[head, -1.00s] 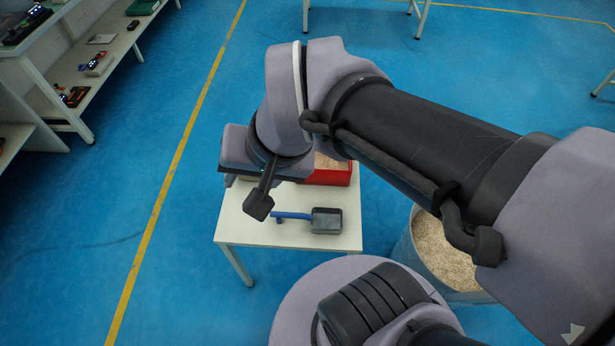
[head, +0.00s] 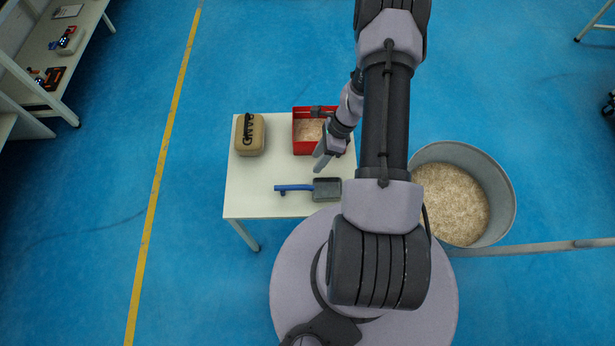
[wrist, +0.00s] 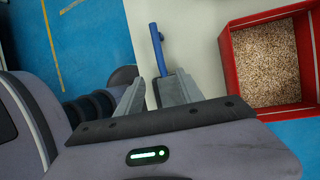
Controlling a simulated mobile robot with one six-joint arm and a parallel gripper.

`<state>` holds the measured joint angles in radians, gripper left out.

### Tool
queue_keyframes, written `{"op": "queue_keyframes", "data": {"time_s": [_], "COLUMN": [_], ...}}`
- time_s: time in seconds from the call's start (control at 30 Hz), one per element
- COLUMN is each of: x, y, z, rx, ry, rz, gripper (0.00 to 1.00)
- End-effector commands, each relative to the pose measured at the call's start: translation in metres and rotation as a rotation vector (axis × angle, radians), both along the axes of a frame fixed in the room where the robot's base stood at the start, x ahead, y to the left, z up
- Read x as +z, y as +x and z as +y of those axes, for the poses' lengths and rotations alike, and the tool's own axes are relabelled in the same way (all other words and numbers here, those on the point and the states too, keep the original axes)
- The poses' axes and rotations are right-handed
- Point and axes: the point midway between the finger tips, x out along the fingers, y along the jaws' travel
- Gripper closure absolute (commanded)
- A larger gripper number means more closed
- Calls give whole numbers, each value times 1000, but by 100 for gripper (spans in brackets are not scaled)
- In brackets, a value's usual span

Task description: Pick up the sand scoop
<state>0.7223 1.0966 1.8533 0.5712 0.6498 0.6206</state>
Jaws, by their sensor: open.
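The sand scoop (head: 327,190) lies on the white table (head: 250,193). Its blue handle points left and its dark grey pan lies to the right, near the table's front edge. In the wrist view its blue handle (wrist: 158,48) shows just beyond the fingertips, and the pan is mostly hidden. My gripper (head: 320,162) is above the table, between the scoop and the red bin, partly hidden by my arm. In the wrist view my gripper (wrist: 160,80) has its two fingers apart with nothing held between them.
A red bin of sand-coloured grains (head: 303,146) stands at the table's back right, also in the wrist view (wrist: 238,92). A tan block with dark marks on top (head: 250,138) stands at the back left. A large grey tub of grains (head: 502,190) stands right of the table.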

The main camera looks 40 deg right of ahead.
Motion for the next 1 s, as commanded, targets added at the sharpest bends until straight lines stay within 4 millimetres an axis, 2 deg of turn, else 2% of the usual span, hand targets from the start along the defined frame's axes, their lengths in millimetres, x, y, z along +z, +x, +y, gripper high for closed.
{"op": "queue_keyframes", "data": {"time_s": [0.1, 0.3, 0.47, 0.7, 0.8, 1.0], "x": [-36, -87, -104, -147, -153, -151], "y": [1, 5, 7, 7, 7, 8], "z": [16, 39, 48, 64, 67, 67], "rx": [4, 7, 7, 8, 7, 7], "ry": [3, 2, 1, 2, 1, 1], "rz": [3, 3, 1, 2, 1, 0], "gripper": [56, 56, 56, 56, 56, 58]}}
